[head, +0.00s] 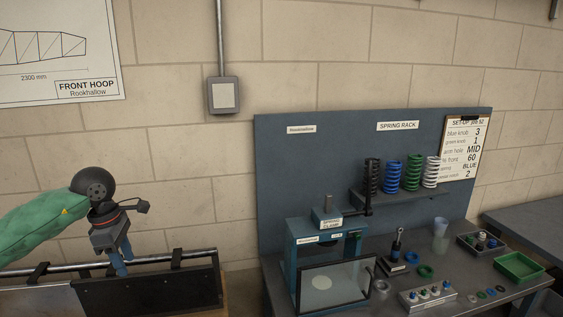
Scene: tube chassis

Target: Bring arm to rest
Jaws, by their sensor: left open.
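My left arm, in a green sleeve, comes in from the left in the head view. Its gripper (121,267) points down in front of the brick wall, at the chassis tube along the left bench. Its blue fingers are seen nearly edge-on, so the gap between them is hard to make out; nothing shows held in them. The fingers overlap the tube and the black panel in the picture; I cannot tell whether they touch. My right gripper is out of view.
A black panel (150,293) stands below the tube. At right, a workbench carries a blue-framed press (298,240), a spring rack with several coloured springs (391,177), a knob block (425,297) and a green tray (519,266). Bare wall lies between the arm and the blue backboard (330,150).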

